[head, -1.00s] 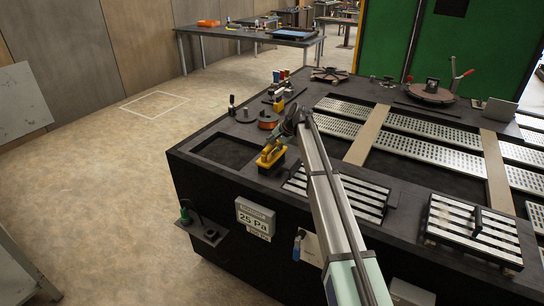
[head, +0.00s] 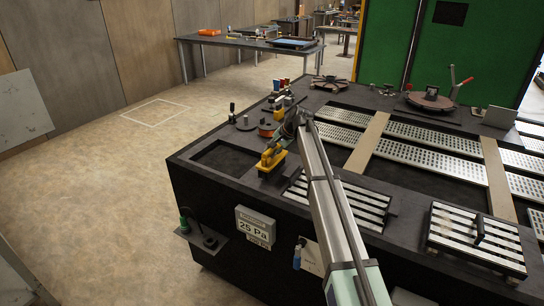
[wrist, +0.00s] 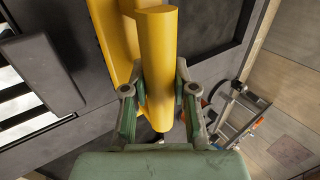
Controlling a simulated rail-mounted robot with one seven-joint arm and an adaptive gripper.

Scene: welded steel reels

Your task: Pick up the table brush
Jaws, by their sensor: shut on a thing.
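The yellow table brush (head: 271,160) is at the front left of the black bench, by the right end of a recessed tray. In the wrist view its round yellow handle (wrist: 157,45) lies between the two fingers of my gripper (wrist: 160,90), with more of the yellow body behind it. My gripper (head: 277,143) is shut on this handle. Bristles do not show. I cannot tell whether the brush's underside touches the bench.
The recessed tray (head: 222,160) lies left of the brush. A slatted magnet plate (head: 345,205) is close on the right. An orange-brown reel (head: 268,130) and several small tools stand behind. A pressure box (head: 255,226) hangs on the bench's front. Floor on the left is clear.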

